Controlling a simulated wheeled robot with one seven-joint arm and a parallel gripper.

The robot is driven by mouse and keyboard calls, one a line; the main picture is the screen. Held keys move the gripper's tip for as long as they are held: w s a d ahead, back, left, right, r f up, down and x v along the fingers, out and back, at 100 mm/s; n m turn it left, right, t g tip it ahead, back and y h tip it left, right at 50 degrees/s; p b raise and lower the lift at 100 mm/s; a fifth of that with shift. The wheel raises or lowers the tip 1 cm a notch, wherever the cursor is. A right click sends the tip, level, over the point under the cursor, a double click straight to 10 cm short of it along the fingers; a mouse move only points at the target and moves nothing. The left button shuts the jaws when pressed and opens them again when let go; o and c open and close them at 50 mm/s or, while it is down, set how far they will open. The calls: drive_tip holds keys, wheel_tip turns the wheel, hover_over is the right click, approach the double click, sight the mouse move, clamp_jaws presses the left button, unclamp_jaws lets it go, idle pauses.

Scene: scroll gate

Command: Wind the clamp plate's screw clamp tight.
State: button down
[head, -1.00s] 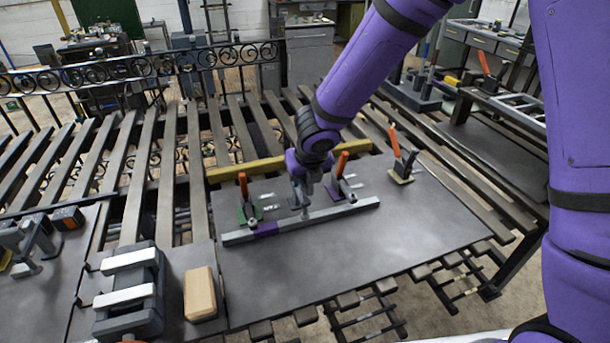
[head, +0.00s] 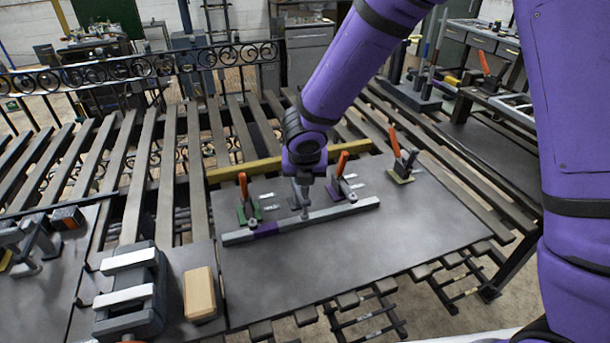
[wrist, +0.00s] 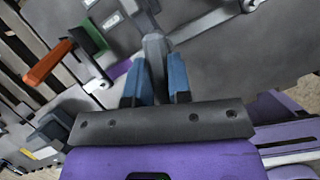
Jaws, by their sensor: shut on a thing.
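The clamp plate (head: 340,265) is a dark flat sheet on the slatted bench. A grey screw clamp (head: 306,212) stands near its far edge, between a green-based toggle clamp (head: 245,208) and a purple-based toggle clamp (head: 342,183), both with orange handles. A long grey bar (head: 335,212) with a purple band lies in front of them. My gripper (wrist: 155,82) has its blue fingers shut on the clamp's grey upright part (wrist: 154,55) in the wrist view. In the head view my wrist hides the clamp's top. I cannot tell how tight the screw is.
Another orange-handled toggle clamp (head: 402,165) stands at the plate's far right. A yellow bar (head: 245,172) runs behind the plate. A tan block (head: 199,294) and a dark vise (head: 130,290) are at the front left. The plate's front half is clear.

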drive_tip(key=m+h, duration=0.1)
drive_tip(key=m, duration=0.2)
drive_tip(key=m+g+h, duration=0.1)
drive_tip(key=m, duration=0.3)
drive_tip(key=shift+h, duration=0.3)
drive_tip(key=m+g, duration=0.1)
drive_tip(key=m, duration=0.3)
drive_tip(key=shift+h, duration=0.4)
drive_tip(key=m, duration=0.2)
drive_tip(key=m+g, duration=0.1)
drive_tip(key=shift+m+g+h, duration=0.3)
drive_tip(key=shift+m, duration=0.1)
drive_tip(key=m+g, duration=0.1)
drive_tip(key=m, duration=0.2)
drive_tip(key=shift+m, duration=0.3)
drive_tip(key=m+g, duration=0.1)
drive_tip(key=m, duration=0.2)
drive_tip(key=shift+m+g, duration=0.3)
drive_tip(key=shift+g, duration=0.1)
drive_tip(key=m+g+y, duration=0.1)
drive_tip(key=m, duration=0.3)
drive_tip(key=shift+w+r, duration=0.1)
drive_tip(key=shift+m+g+y, duration=0.5)
drive_tip(key=shift+m+y, duration=0.2)
drive_tip(key=shift+m, duration=1.1)
